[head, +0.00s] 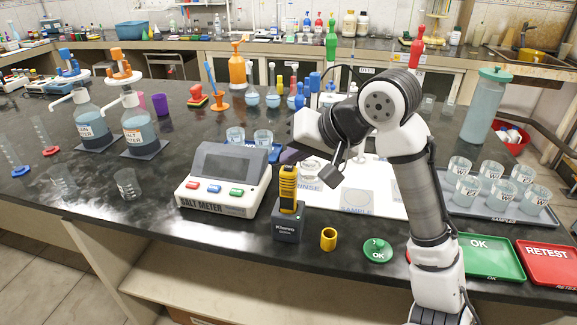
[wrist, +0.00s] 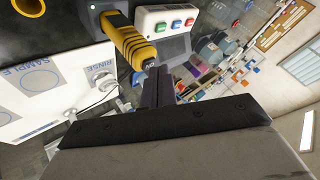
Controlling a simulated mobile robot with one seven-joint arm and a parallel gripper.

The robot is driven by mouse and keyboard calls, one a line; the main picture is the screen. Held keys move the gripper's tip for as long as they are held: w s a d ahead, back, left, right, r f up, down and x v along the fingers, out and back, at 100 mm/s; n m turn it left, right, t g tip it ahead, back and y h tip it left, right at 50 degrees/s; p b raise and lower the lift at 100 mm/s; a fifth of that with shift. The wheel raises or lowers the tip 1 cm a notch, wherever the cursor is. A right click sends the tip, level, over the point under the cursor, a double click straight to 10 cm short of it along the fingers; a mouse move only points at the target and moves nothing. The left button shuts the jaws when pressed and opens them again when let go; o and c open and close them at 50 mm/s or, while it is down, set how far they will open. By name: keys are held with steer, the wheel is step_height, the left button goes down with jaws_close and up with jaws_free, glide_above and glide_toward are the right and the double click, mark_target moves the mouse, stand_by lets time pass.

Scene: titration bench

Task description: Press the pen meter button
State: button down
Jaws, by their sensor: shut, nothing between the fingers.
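In the head view my gripper's fingers (head: 290,156) show just behind and above the pen's top.
The salt meter (head: 224,180) with three coloured buttons stands just left. A small yellow cup (head: 328,239) and a green OK disc (head: 377,250) lie right of the dock. A white RINSE and SAMPLE mat (head: 385,200) lies behind. Bare counter (head: 160,190) shows at left.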

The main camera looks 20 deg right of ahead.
mark_target(293, 171)
steer(key=shift+f, duration=0.4)
stand_by(0.6)
steer(key=shift+r+p, duration=0.75)
steer(key=shift+r, duration=0.15)
step_height(293, 171, up, 5)
steer(key=p, duration=0.5)
steer(key=shift+r, duration=0.1)
stand_by(0.3)
